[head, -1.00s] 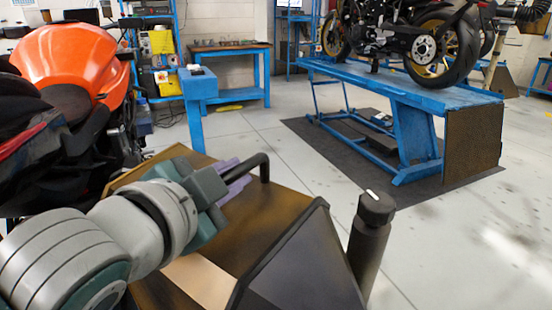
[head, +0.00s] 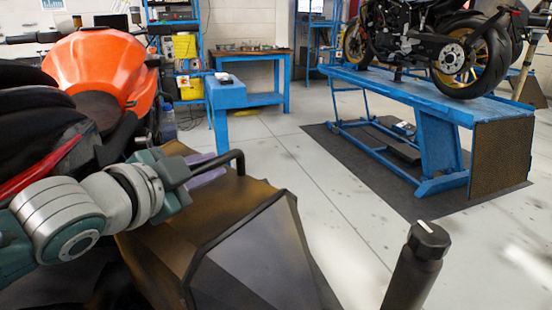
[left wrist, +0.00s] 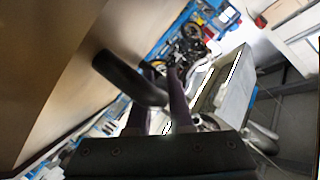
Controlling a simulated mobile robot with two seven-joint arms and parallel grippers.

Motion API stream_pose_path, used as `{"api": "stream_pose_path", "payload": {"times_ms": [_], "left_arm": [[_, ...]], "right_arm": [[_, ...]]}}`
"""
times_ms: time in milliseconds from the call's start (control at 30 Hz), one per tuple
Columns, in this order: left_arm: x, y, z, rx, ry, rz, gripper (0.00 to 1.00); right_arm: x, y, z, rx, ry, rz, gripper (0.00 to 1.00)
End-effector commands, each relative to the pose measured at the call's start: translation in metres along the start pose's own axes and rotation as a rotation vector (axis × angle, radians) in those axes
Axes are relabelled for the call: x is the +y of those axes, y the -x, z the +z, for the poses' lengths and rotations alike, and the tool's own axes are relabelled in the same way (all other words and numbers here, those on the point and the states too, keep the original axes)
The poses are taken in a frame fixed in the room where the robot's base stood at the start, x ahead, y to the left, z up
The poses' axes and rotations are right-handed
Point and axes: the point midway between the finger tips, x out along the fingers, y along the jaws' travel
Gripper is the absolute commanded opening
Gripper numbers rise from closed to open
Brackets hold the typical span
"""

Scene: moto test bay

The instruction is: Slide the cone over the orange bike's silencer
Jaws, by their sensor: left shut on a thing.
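The cone (head: 262,262) is a large dark, faceted hood with brown panels, low in the middle of the head view. A black bent bar (head: 233,156) stands out from it, apparently its handle. My left gripper (head: 207,168), with purple fingers, is shut on this bar. In the left wrist view the fingers (left wrist: 160,100) close around the bar (left wrist: 125,78), with a brown panel (left wrist: 45,60) beside them. The orange bike (head: 100,68) stands at the left, partly behind my left arm. I cannot make out its silencer. My right gripper is not in view.
A black capped cylinder (head: 418,262) stands close at the lower right. A blue lift (head: 400,98) carries another motorcycle (head: 440,50) at the back right. A blue workbench (head: 255,98) is at the back. Grey floor between is clear.

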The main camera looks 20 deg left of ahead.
Motion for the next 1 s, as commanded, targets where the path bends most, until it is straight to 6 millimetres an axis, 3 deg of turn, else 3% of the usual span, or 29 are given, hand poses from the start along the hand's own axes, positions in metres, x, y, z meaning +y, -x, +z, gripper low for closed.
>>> {"api": "stream_pose_path", "payload": {"times_ms": [300, 333, 600, 867, 1000], "left_arm": [[-0.005, 0.000, 0.005, -0.011, -0.001, -0.006, 0.00], [-0.005, 0.000, 0.006, -0.011, -0.001, -0.006, 0.21], [-0.004, 0.000, 0.004, -0.007, -0.001, -0.005, 0.49], [-0.003, 0.001, 0.003, -0.004, 0.000, -0.004, 0.49], [-0.003, 0.013, 0.002, -0.005, 0.001, -0.003, 0.49]], "right_arm": [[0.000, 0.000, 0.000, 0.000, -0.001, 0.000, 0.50], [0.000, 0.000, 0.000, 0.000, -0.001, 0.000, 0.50], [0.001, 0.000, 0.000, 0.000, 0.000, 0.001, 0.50], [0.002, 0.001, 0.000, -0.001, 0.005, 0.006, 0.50], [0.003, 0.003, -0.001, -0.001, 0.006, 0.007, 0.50]]}}
